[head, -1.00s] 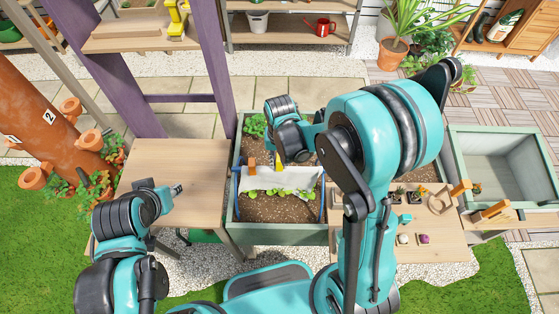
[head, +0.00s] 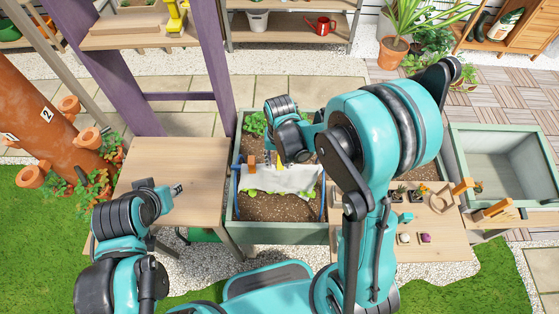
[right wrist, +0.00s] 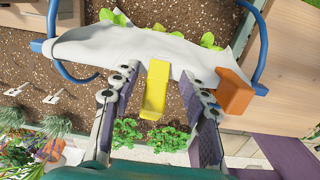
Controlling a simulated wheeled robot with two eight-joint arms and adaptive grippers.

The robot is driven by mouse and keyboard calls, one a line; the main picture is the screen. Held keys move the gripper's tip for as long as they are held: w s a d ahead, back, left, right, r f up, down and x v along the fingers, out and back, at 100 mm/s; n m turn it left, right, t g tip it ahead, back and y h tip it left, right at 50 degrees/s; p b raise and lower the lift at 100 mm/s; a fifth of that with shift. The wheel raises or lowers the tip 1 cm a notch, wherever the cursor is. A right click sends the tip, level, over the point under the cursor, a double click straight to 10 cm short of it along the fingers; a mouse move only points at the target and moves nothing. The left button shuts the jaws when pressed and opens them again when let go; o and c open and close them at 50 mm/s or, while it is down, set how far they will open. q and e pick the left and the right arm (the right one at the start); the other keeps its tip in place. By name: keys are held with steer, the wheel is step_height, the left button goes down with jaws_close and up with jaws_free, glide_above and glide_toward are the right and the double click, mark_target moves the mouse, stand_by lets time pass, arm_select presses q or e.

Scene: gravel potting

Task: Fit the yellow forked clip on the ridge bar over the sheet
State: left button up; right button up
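The yellow clip (right wrist: 155,92) shows in the right wrist view, with its upper end against the white sheet (right wrist: 135,48). How far it sits over the ridge bar is hidden. My right gripper (right wrist: 158,108) is open, its fingers on either side of the clip with gaps to both. An orange clip (right wrist: 235,92) sits on the sheet beside the yellow one. My left gripper (head: 178,189) is above the left table; its finger opening is too small to judge.
The sheet hangs on blue hoops (right wrist: 258,50) over the soil of a green planter bed (head: 275,235). Leafy plants (right wrist: 140,133) grow beside it. A wooden table (head: 175,165) stands left, largely clear; another (head: 440,240) on the right holds small pots.

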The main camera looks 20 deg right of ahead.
step_height(320, 180, up, 12)
steer(key=s+d+f+n+t+b, duration=0.1)
steer(key=s+d+t+b, duration=0.1)
steer(key=s, duration=0.3)
steer(key=s+d+f+n+t+b, duration=0.1)
steer(key=s+d+n+t+b, duration=0.1)
steer(key=s+t+b, duration=0.2)
steer(key=shift+s+d+t+b, duration=0.4)
steer(key=shift+s+t, duration=0.2)
steer(key=shift+s, duration=0.1)
steer(key=shift+f, duration=0.1)
stand_by(1.4)
